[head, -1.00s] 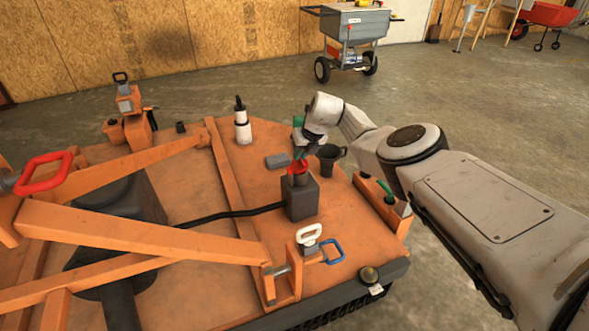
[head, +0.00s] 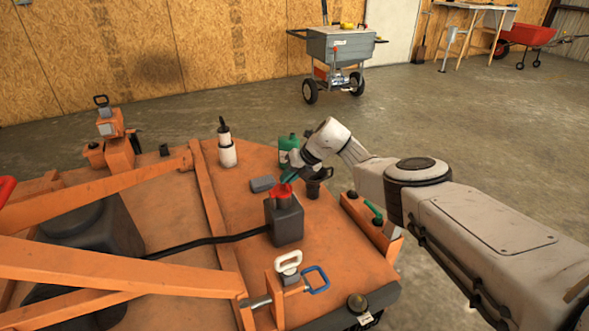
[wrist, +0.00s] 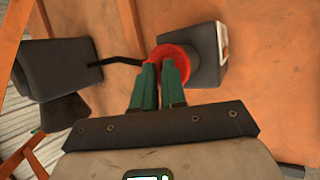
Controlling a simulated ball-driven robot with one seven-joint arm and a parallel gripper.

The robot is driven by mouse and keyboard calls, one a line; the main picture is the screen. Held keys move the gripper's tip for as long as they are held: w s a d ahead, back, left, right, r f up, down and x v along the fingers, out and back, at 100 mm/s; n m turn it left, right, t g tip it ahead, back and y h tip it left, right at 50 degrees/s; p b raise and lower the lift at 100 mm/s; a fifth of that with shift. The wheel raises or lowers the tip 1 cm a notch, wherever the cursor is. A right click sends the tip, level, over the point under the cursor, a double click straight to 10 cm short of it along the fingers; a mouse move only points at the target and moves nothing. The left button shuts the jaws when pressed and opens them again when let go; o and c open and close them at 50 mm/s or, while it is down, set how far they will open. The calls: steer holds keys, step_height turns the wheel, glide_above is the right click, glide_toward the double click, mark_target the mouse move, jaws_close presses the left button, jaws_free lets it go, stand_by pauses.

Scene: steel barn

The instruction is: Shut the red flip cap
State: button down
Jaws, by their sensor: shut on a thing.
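The red flip cap (head: 281,193) is on top of a dark grey box (head: 287,224) on the orange machine deck. In the wrist view the red cap (wrist: 184,56) shows as a round red shape at the fingertips, over one end of the grey box (wrist: 208,55). My gripper (head: 290,177) comes down from the upper right. Its green fingers (wrist: 160,72) are close together and shut on the cap's edge. The fingers partly hide the cap, and I cannot tell how far its lid stands open.
A black hose (head: 205,243) runs to the grey box. A dark funnel-like cup (head: 314,187), a green jug (head: 288,149) and a white bottle (head: 226,145) stand nearby. A latch with a blue loop (head: 316,280) is in front. Orange beams (head: 110,270) cross the left.

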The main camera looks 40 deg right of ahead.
steer(key=shift+a+f+y+b, duration=0.25)
steer(key=shift+f+y+b, duration=0.15)
steer(key=shift+f+b, duration=0.35)
steer(key=shift+s+d+r+b, duration=0.1)
steer(key=shift+d+b, duration=0.05)
steer(key=shift+b, duration=0.4)
steer(key=shift+y, duration=0.3)
steer(key=c, duration=1.2)
jaws_free()
steer(key=shift+d+r, duration=0.1)
steer(key=shift+r, duration=0.05)
steer(key=shift+d, duration=0.15)
steer(key=shift+r, duration=0.1)
steer(key=shift+d+r, duration=0.1)
